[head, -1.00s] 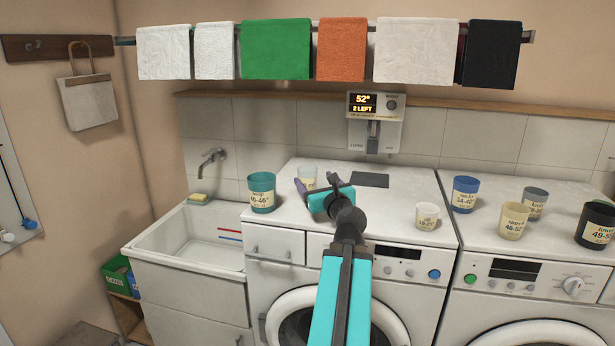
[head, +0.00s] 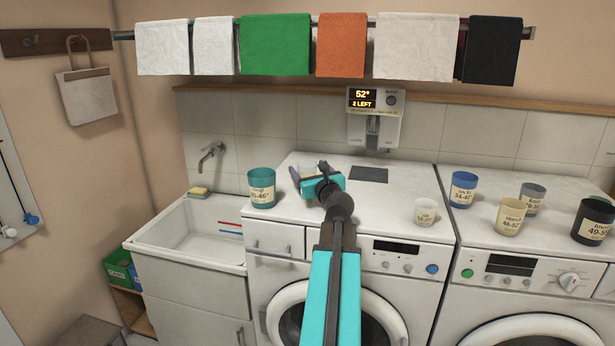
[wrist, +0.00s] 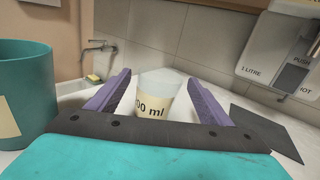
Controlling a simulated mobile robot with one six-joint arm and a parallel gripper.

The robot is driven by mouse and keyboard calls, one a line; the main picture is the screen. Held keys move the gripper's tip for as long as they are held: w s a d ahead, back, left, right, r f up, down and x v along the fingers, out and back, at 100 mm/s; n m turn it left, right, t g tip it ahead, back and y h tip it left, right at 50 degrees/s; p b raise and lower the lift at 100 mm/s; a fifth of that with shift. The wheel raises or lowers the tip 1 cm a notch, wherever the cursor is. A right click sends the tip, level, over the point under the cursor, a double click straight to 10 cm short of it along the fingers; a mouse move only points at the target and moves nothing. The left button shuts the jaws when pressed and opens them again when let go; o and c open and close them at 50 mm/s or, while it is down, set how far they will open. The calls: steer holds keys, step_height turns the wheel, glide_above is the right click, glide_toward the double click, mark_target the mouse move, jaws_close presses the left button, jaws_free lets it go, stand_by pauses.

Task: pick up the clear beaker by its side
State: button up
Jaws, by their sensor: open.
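The clear beaker (wrist: 158,88) stands on the white machine top, with a cream label reading "00 ml" on its side. In the wrist view it shows between the two purple fingers of my gripper (wrist: 159,77), which are open on either side of it. Whether a finger touches it I cannot tell. The lower part of the beaker is hidden behind the gripper's dark front plate. In the head view my gripper (head: 308,174) is low over the left washing machine's top and hides most of the beaker.
A teal cup (head: 262,188) stands close to the left of my gripper. A small white cup (head: 425,213) is to the right. Several labelled cups stand on the right machine. A dispenser (head: 374,118) hangs on the wall behind a dark flat plate (head: 369,175). A sink (head: 190,235) is at left.

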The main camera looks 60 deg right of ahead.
mark_target(305, 163)
steer(key=shift+r+p+x, duration=0.1)
steer(key=shift+p+x, duration=0.3)
steer(key=shift+x, duration=0.4)
steer(key=shift+r+p+x, duration=0.15)
steer(key=shift+p+x, duration=0.2)
steer(key=shift+x, duration=1.5)
steer(key=shift+a+f, duration=0.1)
steer(key=shift+f, duration=0.05)
steer(key=shift+c, duration=0.2)
steer(key=c, duration=1.1)
